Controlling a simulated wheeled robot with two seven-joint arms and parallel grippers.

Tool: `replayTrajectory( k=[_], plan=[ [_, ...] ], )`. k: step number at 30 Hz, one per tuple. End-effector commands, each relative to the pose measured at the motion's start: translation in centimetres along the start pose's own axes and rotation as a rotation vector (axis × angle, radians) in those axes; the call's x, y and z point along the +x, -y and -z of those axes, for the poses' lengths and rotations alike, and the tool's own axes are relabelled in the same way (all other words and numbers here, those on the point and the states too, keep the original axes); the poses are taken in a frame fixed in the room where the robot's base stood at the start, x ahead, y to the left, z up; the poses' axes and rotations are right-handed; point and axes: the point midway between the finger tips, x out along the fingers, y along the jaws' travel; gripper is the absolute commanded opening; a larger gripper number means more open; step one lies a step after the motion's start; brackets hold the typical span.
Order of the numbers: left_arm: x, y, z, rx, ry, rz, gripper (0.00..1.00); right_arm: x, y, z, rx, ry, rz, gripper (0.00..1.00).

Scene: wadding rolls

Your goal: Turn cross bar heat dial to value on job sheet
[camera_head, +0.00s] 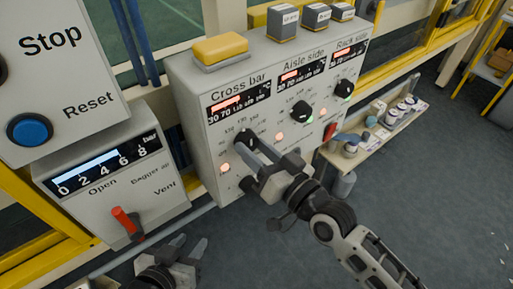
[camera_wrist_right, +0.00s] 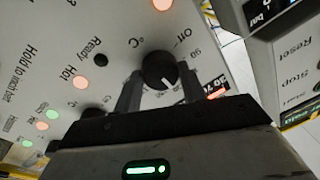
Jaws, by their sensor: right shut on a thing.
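The cross bar heat dial is a round black knob on the left of the pale control box, under the "Cross bar" display (camera_head: 238,103). In the right wrist view the dial (camera_wrist_right: 158,68) sits between the two fingers of my right gripper (camera_wrist_right: 159,84), which is shut on it. A white pointer line shows on the knob, towards the lower right of that picture. In the head view my right gripper (camera_head: 251,147) hides part of the dial and its scale. My left gripper (camera_head: 188,243) is open and empty at the bottom edge. I cannot make out a job sheet.
The aisle side dial (camera_head: 301,111) and rack side dial (camera_head: 344,88) are to the right on the same box. A yellow block (camera_head: 220,48) lies on top. A pressure box with a red lever (camera_head: 127,221) stands left. A shelf with jars (camera_head: 385,125) is right.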

Motion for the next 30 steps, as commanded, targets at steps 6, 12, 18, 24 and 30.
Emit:
replayTrajectory(
  k=[6,12,18,24,30],
  plan=[
    [0.0,0.0,-0.1,0.001,0.002,0.000,0.36,0.0,0.0,0.0,0.001,-0.002,0.000,0.18],
    [0.0,0.0,-0.1,0.000,0.003,-0.001,0.36,0.0,0.0,0.0,0.000,-0.002,0.000,0.62],
    [-0.1,0.0,-0.1,0.000,0.004,-0.001,0.36,0.0,0.0,0.0,-0.001,-0.001,0.000,0.62],
    [-0.1,0.0,0.0,0.000,0.001,-0.001,0.36,0.0,0.0,0.0,-0.001,-0.001,0.000,0.62],
    [0.0,0.0,0.0,-0.001,-0.001,-0.001,0.36,-1.9,-0.1,-0.1,-0.001,0.002,-0.001,0.62]
  ],
)
